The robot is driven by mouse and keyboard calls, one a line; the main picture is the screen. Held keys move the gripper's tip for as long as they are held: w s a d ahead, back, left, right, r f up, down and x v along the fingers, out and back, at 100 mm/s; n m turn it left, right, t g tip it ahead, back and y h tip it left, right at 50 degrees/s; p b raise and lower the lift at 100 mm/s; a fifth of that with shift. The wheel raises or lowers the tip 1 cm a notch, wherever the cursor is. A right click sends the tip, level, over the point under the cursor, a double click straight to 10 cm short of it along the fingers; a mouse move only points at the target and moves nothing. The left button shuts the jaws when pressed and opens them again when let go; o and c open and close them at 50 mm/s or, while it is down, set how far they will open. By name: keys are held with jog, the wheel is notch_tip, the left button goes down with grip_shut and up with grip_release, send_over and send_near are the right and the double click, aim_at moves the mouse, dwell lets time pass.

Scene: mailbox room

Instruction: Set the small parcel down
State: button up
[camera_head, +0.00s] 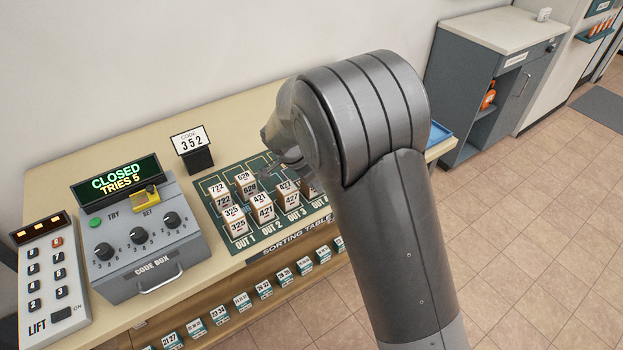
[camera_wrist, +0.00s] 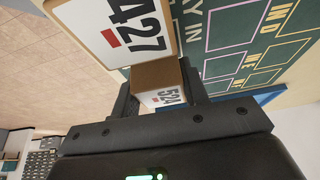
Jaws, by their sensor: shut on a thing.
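In the wrist view a small brown parcel with a white label reading 524 (camera_wrist: 160,86) sits between the two dark fingers of my gripper (camera_wrist: 162,92), which is shut on it. A parcel labelled 427 (camera_wrist: 122,32) stands close beside it, and I cannot tell whether they touch. The green sorting mat (camera_wrist: 225,40) lies past them. The 427 parcel (camera_head: 291,200) stands on the mat (camera_head: 243,245) among several other numbered parcels, near the OUT 3 marking.
A code box (camera_head: 140,240) reads CLOSED, TRIES 5. A blue tray edge (camera_head: 438,134) shows right of my arm. A grey cabinet (camera_head: 465,85) stands at the back right.

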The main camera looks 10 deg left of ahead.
jog(key=o, duration=1)
jog(key=shift+r, duration=0.1)
jog(key=v, duration=1.2)
jog(key=shift+d, duration=0.1)
